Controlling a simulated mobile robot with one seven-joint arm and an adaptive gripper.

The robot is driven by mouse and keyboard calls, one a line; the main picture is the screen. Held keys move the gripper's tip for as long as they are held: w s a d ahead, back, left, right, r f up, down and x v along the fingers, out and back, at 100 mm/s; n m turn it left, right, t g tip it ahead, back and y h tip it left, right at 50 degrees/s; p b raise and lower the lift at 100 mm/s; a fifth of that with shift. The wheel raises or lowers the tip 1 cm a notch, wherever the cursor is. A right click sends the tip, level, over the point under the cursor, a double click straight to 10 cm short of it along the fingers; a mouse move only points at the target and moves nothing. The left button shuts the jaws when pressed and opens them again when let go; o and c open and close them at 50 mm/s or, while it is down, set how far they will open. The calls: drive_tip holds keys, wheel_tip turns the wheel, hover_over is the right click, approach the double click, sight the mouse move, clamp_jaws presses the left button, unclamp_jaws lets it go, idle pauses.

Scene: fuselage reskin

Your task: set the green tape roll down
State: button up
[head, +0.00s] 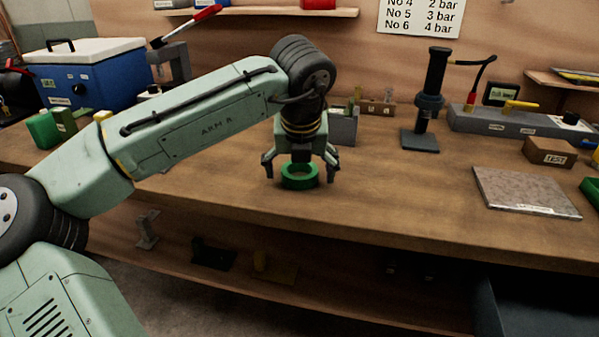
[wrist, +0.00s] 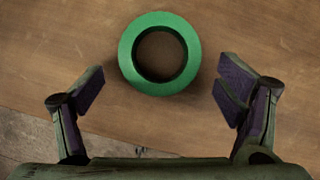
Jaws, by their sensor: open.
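The green tape roll (head: 300,182) lies flat on the wooden bench top, near its front edge, in the head view. It shows whole in the wrist view (wrist: 124,55), with bare wood visible through its hole. My gripper (head: 300,172) is above the roll with its fingers spread wide to either side. In the wrist view my gripper (wrist: 160,90) is open and empty, and both fingertips are clear of the roll, with gaps on the left and right.
The bench top (head: 400,195) is clear right of the roll. A flat stone-like plate (head: 526,191) lies further right. A grey bin (head: 343,128) stands close behind my gripper. A black press-like stand (head: 421,138) stands behind. A blue cooler box (head: 90,75) is at the left.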

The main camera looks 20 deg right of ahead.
drive_tip(key=shift+w+f, duration=0.15)
drive_tip(key=shift+f, duration=0.2)
drive_tip(key=shift+c, duration=0.3)
drive_tip(key=c, duration=1.3)
drive_tip(key=shift+r, duration=0.1)
